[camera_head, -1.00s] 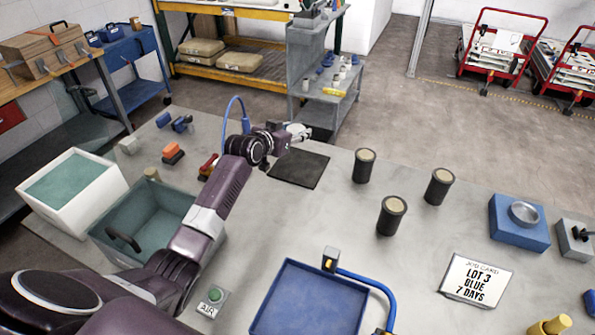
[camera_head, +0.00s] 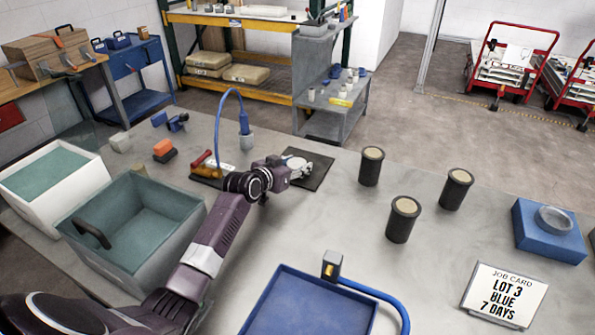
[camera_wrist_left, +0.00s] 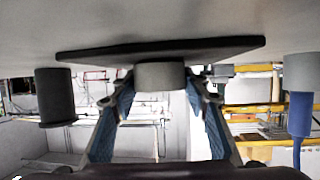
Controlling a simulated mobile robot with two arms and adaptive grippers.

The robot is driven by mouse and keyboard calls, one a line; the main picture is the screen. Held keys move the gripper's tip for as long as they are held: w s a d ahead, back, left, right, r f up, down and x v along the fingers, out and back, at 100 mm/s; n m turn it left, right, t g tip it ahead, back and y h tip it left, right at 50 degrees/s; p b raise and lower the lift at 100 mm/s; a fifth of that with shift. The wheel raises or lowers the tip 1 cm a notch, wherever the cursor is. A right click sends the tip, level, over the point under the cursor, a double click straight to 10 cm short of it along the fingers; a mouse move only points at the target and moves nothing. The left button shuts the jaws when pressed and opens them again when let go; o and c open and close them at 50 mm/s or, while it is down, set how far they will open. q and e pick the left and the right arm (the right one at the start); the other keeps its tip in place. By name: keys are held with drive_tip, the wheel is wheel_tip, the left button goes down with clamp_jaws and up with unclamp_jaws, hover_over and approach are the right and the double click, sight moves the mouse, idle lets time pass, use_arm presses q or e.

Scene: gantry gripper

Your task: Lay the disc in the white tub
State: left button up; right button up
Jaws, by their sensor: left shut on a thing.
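My left gripper (camera_head: 303,168) is over the dark mat (camera_head: 322,178) on the bench. In the left wrist view, its two fingers (camera_wrist_left: 160,88) are shut on a short grey round piece, the disc (camera_wrist_left: 160,75), which is at the dark mat (camera_wrist_left: 160,50). I cannot tell whether the disc touches the mat. In the head view the gripper mostly hides the disc. The white tub (camera_head: 85,193), with a teal inside, is at the far left. My right gripper is not in view.
A grey-green tub (camera_head: 165,252) with a dark handle stands between the white tub and my left arm. Three dark cylinders (camera_head: 403,220) stand right of the mat. A blue tray (camera_head: 310,305) is in front. A blue hose (camera_head: 219,115) arches behind the gripper.

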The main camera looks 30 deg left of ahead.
use_arm(q)
drive_tip(key=shift+w+f, duration=0.1)
drive_tip(key=shift+w, duration=0.05)
drive_tip(key=shift+s+f, duration=0.15)
drive_tip(key=shift+s, duration=0.05)
drive_tip(key=o, duration=1.3)
